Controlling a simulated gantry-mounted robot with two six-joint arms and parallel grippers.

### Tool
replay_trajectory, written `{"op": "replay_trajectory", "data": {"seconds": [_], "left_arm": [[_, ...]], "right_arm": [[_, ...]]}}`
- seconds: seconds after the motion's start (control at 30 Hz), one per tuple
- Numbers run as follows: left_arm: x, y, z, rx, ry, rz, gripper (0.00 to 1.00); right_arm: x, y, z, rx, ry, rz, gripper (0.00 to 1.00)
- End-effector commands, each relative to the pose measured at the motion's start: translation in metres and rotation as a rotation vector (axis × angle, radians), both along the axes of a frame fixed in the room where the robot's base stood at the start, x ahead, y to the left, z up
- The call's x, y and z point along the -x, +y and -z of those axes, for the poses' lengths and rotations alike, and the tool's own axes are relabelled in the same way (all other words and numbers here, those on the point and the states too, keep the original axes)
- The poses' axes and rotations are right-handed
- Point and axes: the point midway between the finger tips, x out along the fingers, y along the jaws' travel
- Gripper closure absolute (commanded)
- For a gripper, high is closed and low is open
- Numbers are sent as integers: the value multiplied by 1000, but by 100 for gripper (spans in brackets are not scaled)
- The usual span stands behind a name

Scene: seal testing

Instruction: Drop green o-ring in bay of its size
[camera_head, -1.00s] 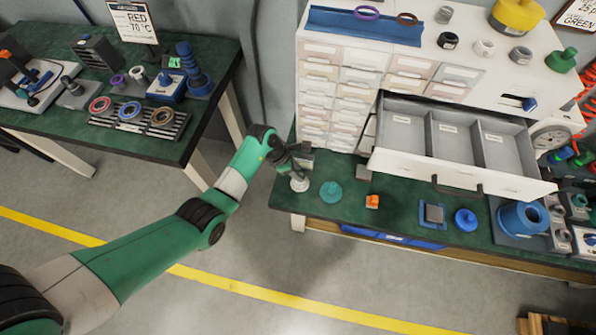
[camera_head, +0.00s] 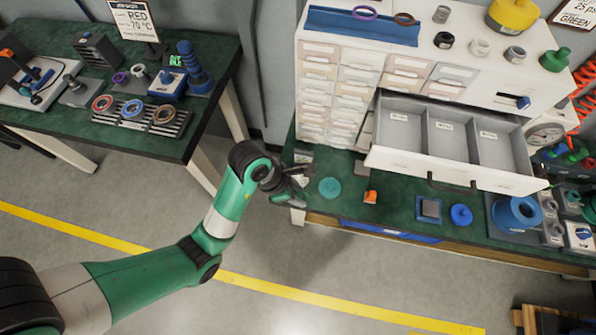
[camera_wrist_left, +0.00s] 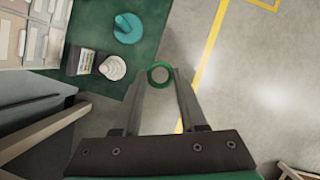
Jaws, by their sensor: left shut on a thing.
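My left gripper (camera_wrist_left: 161,76) is shut on the green o-ring (camera_wrist_left: 160,86), a small ring held between its fingertips in the left wrist view. In the head view my left gripper (camera_head: 303,182) is at the left end of the right bench; the ring cannot be made out there. An open white drawer (camera_head: 440,170) lies to the gripper's right and higher. It has three grey bays, a left one (camera_head: 398,135), a middle one (camera_head: 448,142) and a right one (camera_head: 502,150), each with a small label and looking empty. My right gripper is not in view.
A teal disc-like piece (camera_head: 330,187) and an orange piece (camera_head: 370,197) lie on the green bench between gripper and drawer. A blue disc (camera_head: 461,215) is further right. A white small-drawer cabinet (camera_head: 327,52) stands behind. The floor in front is clear.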

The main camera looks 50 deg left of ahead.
Motion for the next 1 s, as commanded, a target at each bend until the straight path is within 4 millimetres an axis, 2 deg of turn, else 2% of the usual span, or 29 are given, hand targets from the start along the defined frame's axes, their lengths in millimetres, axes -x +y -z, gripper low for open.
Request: {"op": "replay_trajectory", "data": {"seconds": [0.27,1.0], "left_arm": [[3,-3,-7,0,0,-1,100],[2,-2,-60,1,-1,0,100]], "right_arm": [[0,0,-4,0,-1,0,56],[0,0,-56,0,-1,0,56]]}}
